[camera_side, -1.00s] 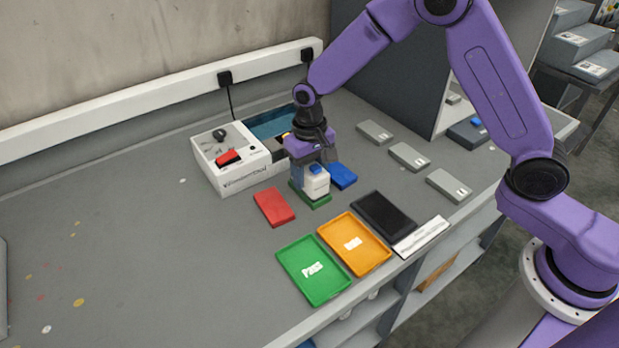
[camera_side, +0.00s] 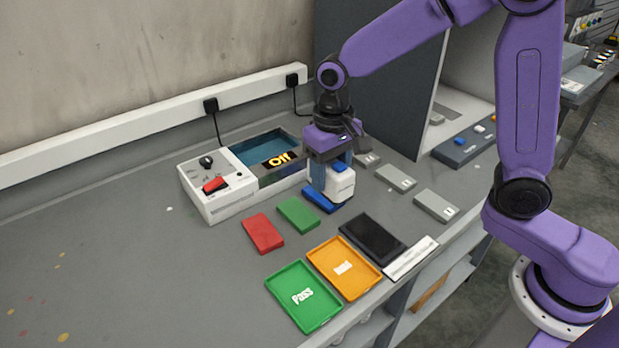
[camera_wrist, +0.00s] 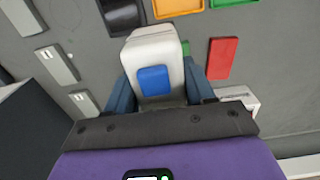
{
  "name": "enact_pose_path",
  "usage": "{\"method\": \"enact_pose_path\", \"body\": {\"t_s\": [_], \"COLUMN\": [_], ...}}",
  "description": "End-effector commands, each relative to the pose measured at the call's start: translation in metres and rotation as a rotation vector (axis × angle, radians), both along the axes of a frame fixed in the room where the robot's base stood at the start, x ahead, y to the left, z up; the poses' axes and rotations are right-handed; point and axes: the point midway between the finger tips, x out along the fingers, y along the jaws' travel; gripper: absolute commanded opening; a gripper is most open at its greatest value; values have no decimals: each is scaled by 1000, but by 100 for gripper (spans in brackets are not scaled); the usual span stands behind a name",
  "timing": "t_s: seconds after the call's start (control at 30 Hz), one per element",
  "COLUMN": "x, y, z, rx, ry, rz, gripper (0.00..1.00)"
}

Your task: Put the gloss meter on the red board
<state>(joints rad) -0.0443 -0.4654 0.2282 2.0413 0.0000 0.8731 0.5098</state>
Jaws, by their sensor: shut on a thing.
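The gloss meter (camera_side: 342,184) is a white block with a blue top button, held upright in my gripper (camera_side: 330,176). In the wrist view the meter (camera_wrist: 152,48) sits between my blue-grey fingers (camera_wrist: 160,88). In the side view it appears over the blue board (camera_side: 317,201), partly hiding it; whether they touch I cannot tell. The red board (camera_side: 263,233) lies bare on the bench, left of and nearer than the meter, beyond the green board. It also shows in the wrist view (camera_wrist: 222,58).
The green board (camera_side: 298,214) lies bare between the red and blue boards. A white machine (camera_side: 217,186) reading "Off" stands behind. Green (camera_side: 305,297) and orange (camera_side: 344,268) trays and a black pad (camera_side: 372,237) lie in front. Grey blocks (camera_side: 396,178) lie right.

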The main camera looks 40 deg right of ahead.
Motion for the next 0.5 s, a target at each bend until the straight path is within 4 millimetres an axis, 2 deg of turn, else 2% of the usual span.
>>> {"method": "enact_pose_path", "body": {"t_s": [0.2,0.5], "x": [-32,-54], "y": [-12,-19], "z": [17,27], "rx": [3,1], "ry": [-5,-2], "rz": [2,2], "gripper": [0,0]}}
